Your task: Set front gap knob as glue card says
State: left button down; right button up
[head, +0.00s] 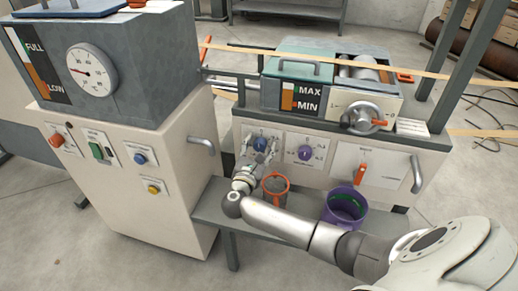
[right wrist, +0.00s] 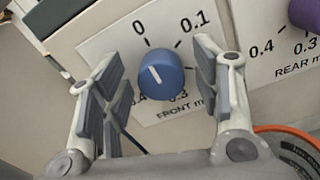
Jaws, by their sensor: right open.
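The blue front gap knob (right wrist: 160,75) sits on a white plate marked 0, 0.1, 0.3 and 0.4, with "FRONT" below. Its white line tilts up and left, roughly toward the 0. In the head view the knob (head: 260,143) is partly behind my right gripper (head: 258,158). In the right wrist view my right gripper (right wrist: 160,85) is open, one finger on each side of the knob, with gaps showing to both. The 0.2 mark is hidden behind the right finger. I cannot make out a glue card. My left gripper is not in view.
The purple rear gap knob (head: 305,153) is to the right. An orange-rimmed bucket (head: 276,186) and a purple bucket (head: 345,206) stand below the panel, close to my right arm. An orange-handled lever (head: 360,174) and a grey handle (head: 416,174) stick out further right.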

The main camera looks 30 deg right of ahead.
jog(key=shift+w+d, duration=0.1)
jog(key=shift+c, duration=0.5)
jog(key=c, duration=0.9)
jog(key=shift+c, duration=0.2)
